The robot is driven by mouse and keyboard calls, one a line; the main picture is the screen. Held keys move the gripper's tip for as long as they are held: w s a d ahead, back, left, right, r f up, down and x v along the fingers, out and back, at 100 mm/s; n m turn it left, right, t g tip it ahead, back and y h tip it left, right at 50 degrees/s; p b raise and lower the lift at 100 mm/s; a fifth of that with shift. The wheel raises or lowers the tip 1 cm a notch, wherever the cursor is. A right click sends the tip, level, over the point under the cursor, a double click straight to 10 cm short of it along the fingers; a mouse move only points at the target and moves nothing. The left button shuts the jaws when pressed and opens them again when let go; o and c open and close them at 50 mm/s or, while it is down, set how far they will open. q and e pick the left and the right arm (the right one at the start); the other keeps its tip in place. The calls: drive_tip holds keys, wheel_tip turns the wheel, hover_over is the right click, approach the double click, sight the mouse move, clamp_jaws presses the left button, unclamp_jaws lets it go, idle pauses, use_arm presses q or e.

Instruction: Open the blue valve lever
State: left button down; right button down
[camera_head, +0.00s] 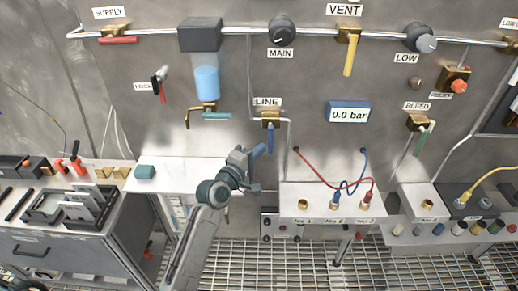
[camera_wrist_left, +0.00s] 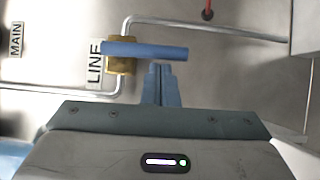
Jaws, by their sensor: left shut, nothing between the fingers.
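The blue valve lever (camera_head: 270,138) hangs straight down from the brass valve body (camera_head: 270,117) under the LINE label (camera_head: 267,101) on the steel wall. In the left wrist view the lever (camera_wrist_left: 150,51) lies across the picture, with the brass body (camera_wrist_left: 120,66) partly behind it. My left gripper (camera_head: 258,152) is shut and empty, just left of the lever's lower part. In the wrist view its blue fingertips (camera_wrist_left: 161,68) are close beside the lever's edge; whether they touch it I cannot tell. My right gripper is out of view.
A display (camera_head: 348,114) reads 0.0 bar. A yellow lever (camera_head: 348,58) hangs under VENT and a teal lever (camera_head: 216,115) lies level under the blue tank (camera_head: 206,82). A white box with red and blue cables (camera_head: 330,200) juts out at lower right of the lever.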

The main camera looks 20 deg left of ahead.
use_arm(q)
drive_tip(key=shift+w, duration=0.1)
drive_tip(key=shift+d, duration=0.1)
idle(0.3)
drive_tip(key=shift+d+f+n+b, duration=0.15)
drive_tip(key=shift+n+b, duration=0.15)
drive_tip(key=shift+b, duration=0.05)
